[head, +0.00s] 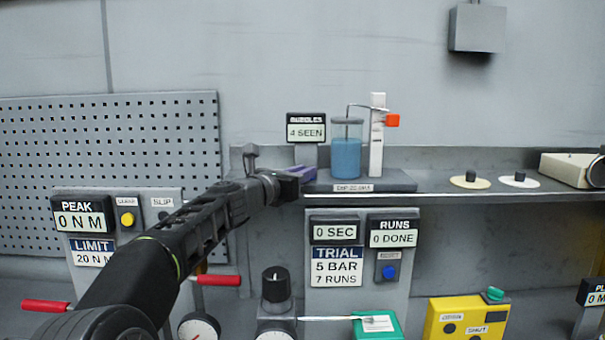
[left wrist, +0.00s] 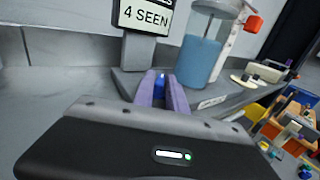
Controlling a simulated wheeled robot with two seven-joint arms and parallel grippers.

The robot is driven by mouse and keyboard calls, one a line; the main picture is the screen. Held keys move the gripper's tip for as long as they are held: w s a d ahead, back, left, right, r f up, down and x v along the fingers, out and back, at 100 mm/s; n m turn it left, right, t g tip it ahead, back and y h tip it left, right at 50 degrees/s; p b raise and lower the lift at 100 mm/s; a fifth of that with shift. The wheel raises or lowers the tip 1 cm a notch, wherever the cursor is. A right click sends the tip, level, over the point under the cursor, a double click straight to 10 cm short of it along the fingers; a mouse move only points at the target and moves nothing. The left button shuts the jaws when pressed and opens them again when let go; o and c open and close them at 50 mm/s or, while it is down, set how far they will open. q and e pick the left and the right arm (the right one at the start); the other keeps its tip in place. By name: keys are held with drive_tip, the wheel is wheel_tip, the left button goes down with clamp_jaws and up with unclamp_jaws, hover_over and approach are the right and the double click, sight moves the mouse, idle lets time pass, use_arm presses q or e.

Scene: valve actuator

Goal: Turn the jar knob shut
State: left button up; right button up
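The jar (head: 346,157), clear with blue liquid, stands on a grey base on the shelf. It also shows in the left wrist view (left wrist: 200,58). My left gripper (head: 302,172) has purple fingers and reaches to the left end of the jar's base. In the left wrist view its fingers (left wrist: 160,90) are close together, with a small blue knob (left wrist: 159,82) between their tips. The knob appears to fill the gap, so the fingers look shut on it. In the head view the fingers hide the knob. My right gripper is not in view.
The "4 SEEN" bubbles sign (head: 306,130) stands close behind the left gripper. A white post with an orange block (head: 392,120) is right of the jar. Trial panels (head: 337,267) hang below the shelf (head: 450,195). Two discs with black knobs (head: 470,181) lie farther right.

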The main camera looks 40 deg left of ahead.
use_arm(q)
drive_tip(key=shift+y, duration=0.3)
clamp_jaws()
drive_tip(key=shift+w+d+n+g+y+b, duration=0.1)
drive_tip(key=shift+d+n+g+y+b, duration=0.15)
drive_tip(key=shift+n+y+b, duration=0.7)
drive_tip(key=shift+d+n+g+y+b, duration=0.15)
drive_tip(key=shift+n+g+y+b, duration=0.15)
drive_tip(key=shift+n+y, duration=0.65)
drive_tip(key=n+g+y, duration=0.1)
drive_tip(key=n+y+b, duration=0.1)
drive_tip(key=y, duration=0.1)
drive_tip(key=n+g+y, duration=0.1)
drive_tip(key=y, duration=0.1)
drive_tip(key=shift+w+d+g, duration=0.2)
drive_tip(key=shift+d+g, duration=0.05)
drive_tip(key=shift+g, duration=0.1)
drive_tip(key=shift+w+n+g+y, duration=0.1)
drive_tip(key=shift+n+g+y, duration=0.7)
drive_tip(key=shift+y, duration=0.4)
drive_tip(key=shift+r+n+g+y, duration=0.1)
drive_tip(key=shift+n+g+y, duration=1.05)
drive_tip(key=shift+g, duration=0.35)
drive_tip(key=o, duration=0.9)
unclamp_jaws()
drive_tip(key=shift+w, duration=0.1)
drive_tip(key=shift+o, duration=0.2)
